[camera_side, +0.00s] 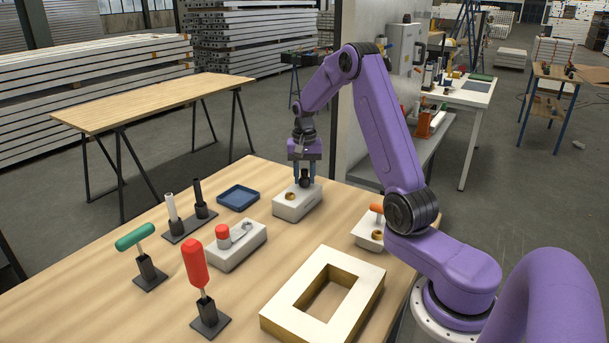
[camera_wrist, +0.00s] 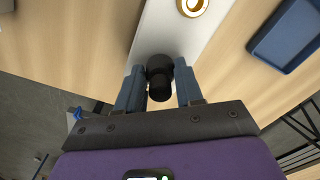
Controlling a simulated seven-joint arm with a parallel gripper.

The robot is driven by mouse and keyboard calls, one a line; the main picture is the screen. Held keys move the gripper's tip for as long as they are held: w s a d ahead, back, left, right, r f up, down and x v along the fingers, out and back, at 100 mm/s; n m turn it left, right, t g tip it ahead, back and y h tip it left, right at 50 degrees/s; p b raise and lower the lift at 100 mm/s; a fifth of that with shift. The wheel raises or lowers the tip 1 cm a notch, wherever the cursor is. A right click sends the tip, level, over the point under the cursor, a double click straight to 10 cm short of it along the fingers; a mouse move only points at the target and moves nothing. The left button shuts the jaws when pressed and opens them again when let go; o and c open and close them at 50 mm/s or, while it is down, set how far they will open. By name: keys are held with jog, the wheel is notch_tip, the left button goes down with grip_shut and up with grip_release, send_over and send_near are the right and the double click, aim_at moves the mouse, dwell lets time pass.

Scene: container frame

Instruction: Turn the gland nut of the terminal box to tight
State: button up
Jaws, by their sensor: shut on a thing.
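The terminal box, a white block (camera_side: 290,207), stands on the table near its back edge. It has a brass ring (camera_side: 290,197) on top, which also shows in the wrist view (camera_wrist: 193,4). The black gland nut (camera_wrist: 159,68) is at the other end of the box. My gripper (camera_side: 304,182) points straight down over that end. Its blue fingers (camera_wrist: 160,88) are on either side of the black nut and shut on it. In the side view the nut (camera_side: 305,178) is partly hidden by the fingers. I cannot tell how far the nut is turned.
A blue tray (camera_side: 238,195) lies left of the box. A white block with a red knob (camera_side: 237,246) is in front. A white block with an orange handle (camera_side: 368,233) stands right, a hollow frame (camera_side: 280,318) nearer. Red (camera_side: 195,262) and green (camera_side: 135,237) handled tools stand left.

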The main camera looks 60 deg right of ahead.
jog(key=shift+r, duration=0.1)
jog(key=o, duration=1)
notch_tip(320, 180, up, 17)
jog(key=shift+r, duration=0.2)
dwell(0.3)
jog(key=s+a+f+n, duration=0.15)
jog(key=a+n, duration=0.25)
jog(key=a, duration=0.4)
jog(key=s+a+f+n, duration=0.1)
jog(key=s+a+n, duration=0.2)
jog(key=a, duration=0.4)
jog(key=s+a+f+n, duration=0.15)
jog(key=a+n, duration=0.25)
jog(key=a, duration=0.4)
jog(key=s+a+f+n, duration=0.2)
jog(key=s+n, duration=0.2)
jog(key=s, duration=0.4)
jog(key=s+a+f+n, duration=0.1)
jog(key=s+n, duration=0.3)
jog(key=s, duration=0.5)
jog(key=s+a+f+n, duration=0.2)
jog(key=s+f+n, duration=0.1)
jog(key=s, duration=0.5)
jog(key=shift+s+a+f+n, duration=0.1)
jog(key=shift+s+a+n, duration=0.2)
jog(key=shift+n, duration=0.6)
